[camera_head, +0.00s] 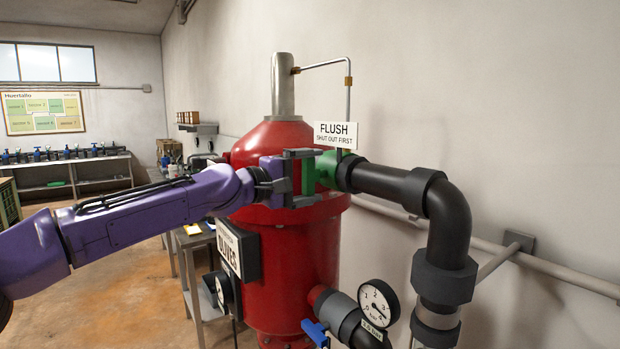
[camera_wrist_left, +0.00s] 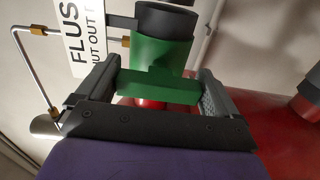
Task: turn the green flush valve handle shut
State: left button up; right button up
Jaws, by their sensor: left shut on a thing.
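The green flush valve handle (camera_head: 308,175) is on the short black pipe at the upper right side of the red tank (camera_head: 290,235), under the white FLUSH sign (camera_head: 336,134). My left gripper (camera_head: 302,178) reaches it from the left and is shut on the handle. In the left wrist view the green handle (camera_wrist_left: 158,88) lies crosswise between the two grey fingers of my left gripper (camera_wrist_left: 150,92). The green valve body (camera_wrist_left: 160,53) and the black pipe end (camera_wrist_left: 165,20) show beyond it. My right gripper is not in view.
A black elbow pipe (camera_head: 450,220) runs right and down from the valve. A pressure gauge (camera_head: 378,303) and a blue handle (camera_head: 315,331) are low in front. A thin metal tube (camera_head: 348,95) rises above the valve. A wall stands close behind on the right.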

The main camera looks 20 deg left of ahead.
pick_arm(q)
jog(key=o, duration=0.7)
jog(key=b+v, duration=0.1)
jog(key=v, duration=0.9)
jog(key=shift+s+a+b, duration=0.2)
jog(key=shift+b, duration=0.1)
